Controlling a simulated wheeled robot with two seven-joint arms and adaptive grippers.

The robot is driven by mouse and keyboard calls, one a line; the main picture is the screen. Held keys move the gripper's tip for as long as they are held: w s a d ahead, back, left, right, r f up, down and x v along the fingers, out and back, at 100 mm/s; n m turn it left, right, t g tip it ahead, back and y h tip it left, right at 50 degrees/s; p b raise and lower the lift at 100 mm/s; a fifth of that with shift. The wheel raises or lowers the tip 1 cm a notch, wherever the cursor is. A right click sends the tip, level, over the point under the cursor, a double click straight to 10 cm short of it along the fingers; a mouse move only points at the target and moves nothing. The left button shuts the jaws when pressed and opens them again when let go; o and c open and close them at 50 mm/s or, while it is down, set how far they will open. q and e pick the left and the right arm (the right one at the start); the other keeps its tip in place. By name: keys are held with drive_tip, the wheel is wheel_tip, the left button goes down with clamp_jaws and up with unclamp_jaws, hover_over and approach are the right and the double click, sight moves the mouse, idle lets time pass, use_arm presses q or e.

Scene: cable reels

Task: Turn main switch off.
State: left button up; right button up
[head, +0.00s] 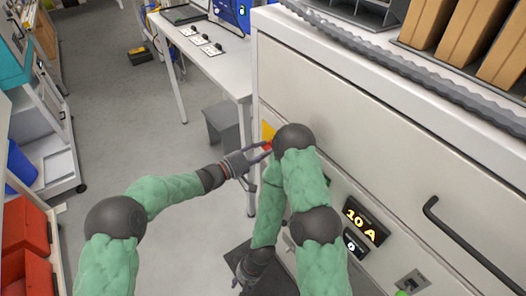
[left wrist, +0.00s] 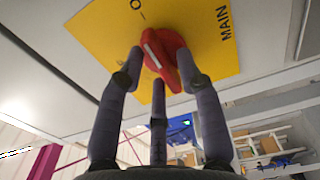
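The main switch is a red rotary knob (left wrist: 165,55) with a white line, on a yellow plate (left wrist: 215,45) marked MAIN. In the head view a bit of the yellow plate (head: 268,131) shows on the cabinet front beside my arm. My left gripper (left wrist: 162,75) has its fingers around the red knob, one at each side and a third below. The fingertips overlap the knob's edges; whether they press on it I cannot tell. In the head view my left gripper (head: 267,151) is at the plate. My right gripper (head: 243,279) hangs low by the cabinet, its fingers unclear.
A white table (head: 215,60) stands behind. Red bins (head: 25,245) are at the left.

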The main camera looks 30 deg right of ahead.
use_arm(q)
clamp_jaws()
drive_tip(key=shift+n, duration=0.5)
drive_tip(key=n, duration=0.2)
drive_tip(key=shift+n, duration=0.4)
drive_tip(key=n, duration=0.3)
drive_tip(key=shift+w+n, duration=0.1)
drive_tip(key=shift+n, duration=0.3)
drive_tip(key=n+p, duration=0.2)
drive_tip(key=n, duration=0.3)
drive_tip(key=shift+w+f, duration=0.1)
drive_tip(key=n+p, duration=0.2)
drive_tip(key=n, duration=0.3)
drive_tip(key=shift+f, duration=0.15)
drive_tip(key=shift+n, duration=0.4)
